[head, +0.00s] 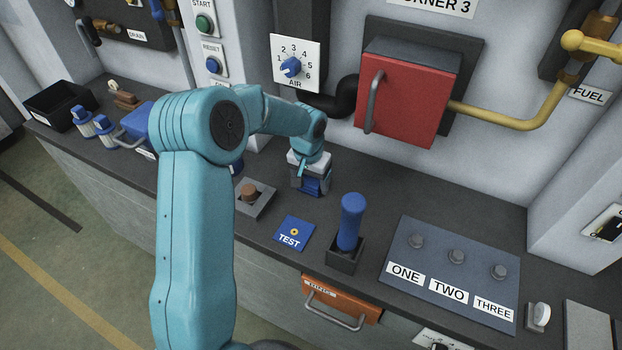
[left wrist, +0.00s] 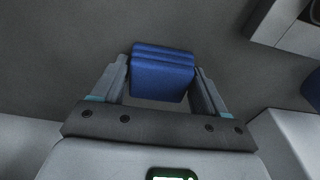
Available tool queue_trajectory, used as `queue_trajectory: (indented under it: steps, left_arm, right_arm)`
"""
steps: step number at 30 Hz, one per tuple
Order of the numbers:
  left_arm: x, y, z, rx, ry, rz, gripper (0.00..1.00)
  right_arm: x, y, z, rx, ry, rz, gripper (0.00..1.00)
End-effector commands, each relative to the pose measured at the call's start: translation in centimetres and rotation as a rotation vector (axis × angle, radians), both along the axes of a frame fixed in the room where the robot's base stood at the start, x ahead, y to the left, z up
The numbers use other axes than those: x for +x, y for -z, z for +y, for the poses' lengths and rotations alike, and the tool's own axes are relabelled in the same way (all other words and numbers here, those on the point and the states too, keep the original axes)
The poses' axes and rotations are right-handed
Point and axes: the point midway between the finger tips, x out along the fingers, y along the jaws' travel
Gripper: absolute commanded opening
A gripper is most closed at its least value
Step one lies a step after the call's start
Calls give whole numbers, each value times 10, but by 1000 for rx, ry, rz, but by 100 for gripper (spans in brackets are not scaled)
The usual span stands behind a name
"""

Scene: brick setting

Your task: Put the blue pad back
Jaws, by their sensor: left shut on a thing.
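My left gripper (head: 311,186) is shut on the blue pad (head: 312,187), a small blue block with ridges. In the left wrist view the blue pad (left wrist: 162,75) sits between the two fingers (left wrist: 161,88), with stepped edges at its far side. The gripper points down at the counter, behind the flat blue TEST plate (head: 290,236). I cannot tell whether the blue pad touches the counter. My right gripper is not in view.
A brown button on a grey base (head: 256,199) and a blue upright handle in a dark socket (head: 350,225) stand nearby. The grey counter (head: 400,190) is bare to the gripper's right. A red box door (head: 405,95) juts from the wall. A ONE-TWO-THREE panel (head: 447,240) lies right.

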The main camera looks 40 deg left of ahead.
Motion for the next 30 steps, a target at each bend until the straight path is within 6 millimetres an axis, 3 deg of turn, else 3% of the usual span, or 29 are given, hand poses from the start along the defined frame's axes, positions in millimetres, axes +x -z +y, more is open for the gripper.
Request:
queue_trajectory:
  steps: [9, 10, 12, 23, 26, 30]
  left_arm:
    - [0, 5, 0, 0, 0, 0, 45]
    - [0, 3, 0, 0, 0, 0, 83]
    - [0, 3, 0, 0, 0, 0, 99]
    - [0, -5, 0, 0, 0, -1, 99]
    - [-1, -19, 0, 3, 1, -4, 99]
    - [-4, -53, -1, 3, 1, -7, 99]
  right_arm:
    - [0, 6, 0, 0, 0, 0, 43]
    - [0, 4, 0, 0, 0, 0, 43]
    - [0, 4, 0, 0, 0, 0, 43]
    - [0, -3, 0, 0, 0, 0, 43]
    - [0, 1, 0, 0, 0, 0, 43]
    - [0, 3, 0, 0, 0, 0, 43]
